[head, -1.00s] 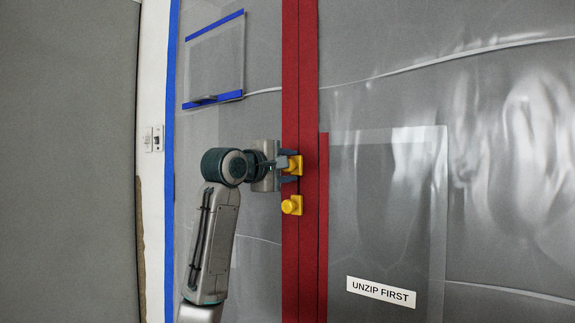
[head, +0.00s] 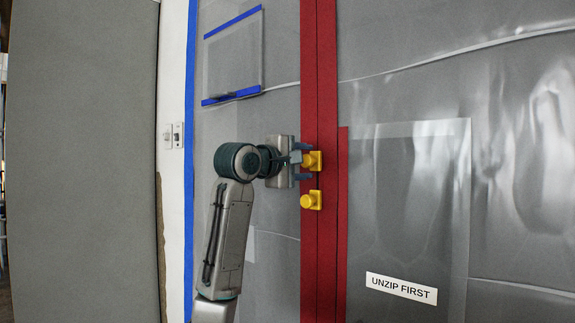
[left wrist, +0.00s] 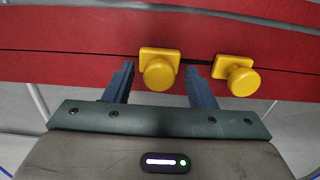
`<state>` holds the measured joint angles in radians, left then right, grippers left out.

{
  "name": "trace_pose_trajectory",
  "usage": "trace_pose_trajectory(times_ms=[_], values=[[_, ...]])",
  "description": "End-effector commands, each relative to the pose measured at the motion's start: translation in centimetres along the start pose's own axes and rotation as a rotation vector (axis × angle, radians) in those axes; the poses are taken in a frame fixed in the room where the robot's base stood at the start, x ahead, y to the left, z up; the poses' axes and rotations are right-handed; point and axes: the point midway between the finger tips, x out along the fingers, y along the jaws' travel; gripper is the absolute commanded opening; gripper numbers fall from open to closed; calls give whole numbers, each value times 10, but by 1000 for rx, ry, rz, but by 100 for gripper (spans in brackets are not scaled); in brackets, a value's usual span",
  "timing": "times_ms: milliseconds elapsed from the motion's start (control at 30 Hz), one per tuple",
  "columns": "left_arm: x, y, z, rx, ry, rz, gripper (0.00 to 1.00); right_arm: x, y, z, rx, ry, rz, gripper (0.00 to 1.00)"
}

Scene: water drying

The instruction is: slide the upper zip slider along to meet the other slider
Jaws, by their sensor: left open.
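Two yellow zip sliders with round knobs sit apart on the red zip strip (head: 320,260). The upper slider (head: 313,160) is a short way above the other slider (head: 311,200). My left gripper (head: 306,161) is open at the upper slider, with one finger above it and one below. In the left wrist view, the upper slider (left wrist: 159,70) shows between and just beyond the fingertips of my left gripper (left wrist: 161,75). The other slider (left wrist: 237,76) is outside the fingers, to the right. I cannot tell whether a finger touches the knob. My right gripper is not in view.
Grey plastic sheeting (head: 400,60) hangs on both sides of the strip. A label reading "UNZIP FIRST" (head: 401,288) is at the lower right. A blue-taped clear pocket (head: 233,60) and a wall switch (head: 173,135) are at the left. A grey panel (head: 80,160) stands far left.

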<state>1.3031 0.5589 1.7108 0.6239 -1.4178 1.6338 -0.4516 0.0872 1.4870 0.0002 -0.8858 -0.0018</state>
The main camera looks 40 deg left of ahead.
Motion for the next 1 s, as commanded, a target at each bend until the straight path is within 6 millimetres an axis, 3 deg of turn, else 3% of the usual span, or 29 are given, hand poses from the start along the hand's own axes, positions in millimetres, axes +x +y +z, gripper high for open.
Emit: trace_pose_trajectory(times_ms=[300, 500, 1000], values=[[-60, -2, -1, 3, 4, 3, 50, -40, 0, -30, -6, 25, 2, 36], [-84, -2, -1, 1, 3, 1, 50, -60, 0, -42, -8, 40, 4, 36], [-85, -1, 6, 26, -5, 3, 50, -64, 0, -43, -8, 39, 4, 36]])
